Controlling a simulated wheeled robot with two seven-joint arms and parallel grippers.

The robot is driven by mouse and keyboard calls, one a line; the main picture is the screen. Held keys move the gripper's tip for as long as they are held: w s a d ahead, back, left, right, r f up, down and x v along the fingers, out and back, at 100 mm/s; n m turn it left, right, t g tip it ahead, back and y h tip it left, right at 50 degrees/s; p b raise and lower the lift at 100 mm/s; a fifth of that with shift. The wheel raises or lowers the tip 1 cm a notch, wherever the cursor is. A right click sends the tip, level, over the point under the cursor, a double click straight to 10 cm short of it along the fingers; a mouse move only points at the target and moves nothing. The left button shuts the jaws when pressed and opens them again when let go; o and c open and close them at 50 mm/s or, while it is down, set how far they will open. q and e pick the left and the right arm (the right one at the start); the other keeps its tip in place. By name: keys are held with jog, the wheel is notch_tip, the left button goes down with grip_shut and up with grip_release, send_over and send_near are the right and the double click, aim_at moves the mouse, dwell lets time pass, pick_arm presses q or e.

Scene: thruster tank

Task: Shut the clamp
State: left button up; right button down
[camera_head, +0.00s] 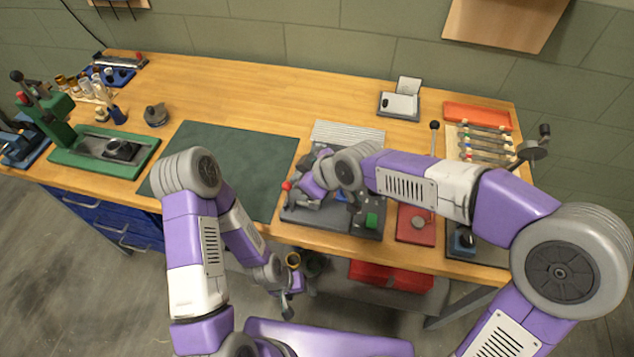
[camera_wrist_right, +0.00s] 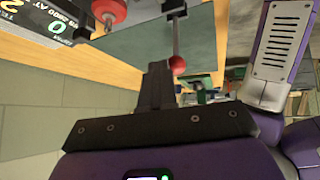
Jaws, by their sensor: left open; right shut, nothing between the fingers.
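The clamp (camera_head: 289,188) appears to be the small metal piece with a red tip at the left edge of the dark fixture plate (camera_head: 345,218). In the right wrist view, a metal lever (camera_wrist_right: 176,35) ends in a red ball knob (camera_wrist_right: 178,66). My right gripper (camera_head: 300,196) is over the left part of the fixture; its shut, empty fingers (camera_wrist_right: 156,80) are close beside the knob in the wrist view. I cannot tell whether they touch. My arm hides part of the clamp. My left gripper (camera_head: 288,298) is open, low in front of the bench, away from the clamp.
A green block (camera_head: 371,219) sits on the fixture. A red plate (camera_head: 416,224) stands to its right, near an upright black-knobbed lever (camera_head: 434,126). A dark mat (camera_head: 235,160) lies to the left, mostly clear. A second red piece (camera_wrist_right: 110,10) and a display (camera_wrist_right: 45,20) show in the wrist view.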

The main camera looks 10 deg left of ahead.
aim_at(288, 186)
pick_arm(q)
notch_tip(288, 186, down, 4)
jog(key=b, duration=0.3)
jog(key=shift+s+f, duration=0.1)
pick_arm(e)
jog(key=s, duration=0.1)
jog(key=s+t, duration=0.1)
jog(key=s, duration=0.1)
jog(key=shift+a+f, duration=0.1)
jog(key=shift+f, duration=0.1)
jog(key=shift+r+p, duration=0.65)
jog(key=shift+r, duration=0.25)
pick_arm(q)
jog(key=shift+r, duration=0.6)
